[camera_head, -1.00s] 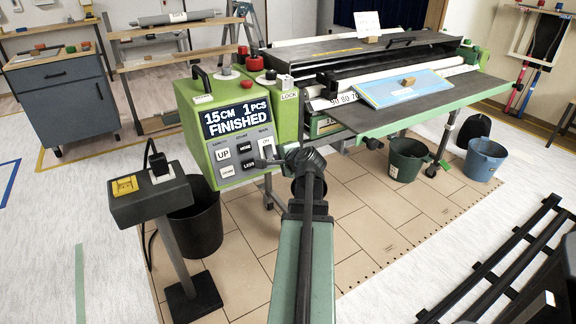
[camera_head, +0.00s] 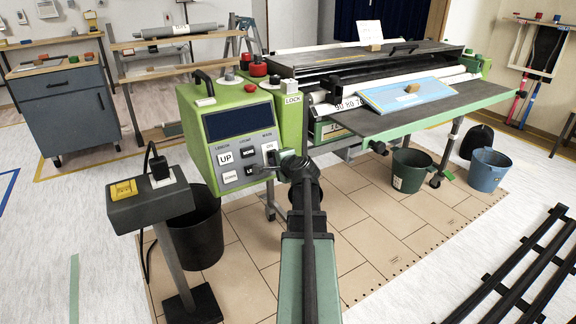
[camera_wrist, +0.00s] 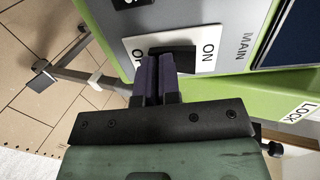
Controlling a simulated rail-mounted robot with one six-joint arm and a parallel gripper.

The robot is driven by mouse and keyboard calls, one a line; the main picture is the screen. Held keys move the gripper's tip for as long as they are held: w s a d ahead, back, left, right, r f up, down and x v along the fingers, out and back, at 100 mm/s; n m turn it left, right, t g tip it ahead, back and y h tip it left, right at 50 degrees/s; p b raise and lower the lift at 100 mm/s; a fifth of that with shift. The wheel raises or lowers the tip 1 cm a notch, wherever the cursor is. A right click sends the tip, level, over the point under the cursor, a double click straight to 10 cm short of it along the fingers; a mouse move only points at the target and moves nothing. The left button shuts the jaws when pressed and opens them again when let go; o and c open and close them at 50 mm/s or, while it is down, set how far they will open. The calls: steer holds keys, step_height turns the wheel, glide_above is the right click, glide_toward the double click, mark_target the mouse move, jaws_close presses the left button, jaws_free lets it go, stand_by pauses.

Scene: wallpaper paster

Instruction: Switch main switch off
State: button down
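The main switch is a dark rocker (camera_wrist: 185,52) on a white plate marked ON, with the other label partly hidden by my fingers. In the head view its white plate (camera_head: 270,147) is under the word MAIN on the green control box (camera_head: 197,130). My gripper (camera_wrist: 159,62) has its two fingers close together, with nothing seen between them. The fingertips are at the rocker's end away from ON and seem to touch it. In the head view my gripper (camera_head: 260,168) is in front of the panel's lower right. The display (camera_head: 238,121) is dark.
UP, DOWN, MORE and LESS buttons sit left of the main switch; my gripper partly covers LESS. A post with a yellow socket (camera_head: 124,189) and black plug stands left. A black bin (camera_head: 195,230) stands below the box. The paster table (camera_head: 430,108) extends right.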

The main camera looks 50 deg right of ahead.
steer(key=shift+w+d+r+p, duration=0.15)
steer(key=shift+r+p, duration=0.25)
steer(key=shift+p, duration=0.05)
steer(key=shift+w+d+r+p, duration=0.1)
steer(key=shift+d+r+p, duration=0.05)
steer(key=shift+r+p, duration=0.25)
steer(key=p+v, duration=0.5)
steer(key=v, duration=0.9)
steer(key=shift+r, duration=0.15)
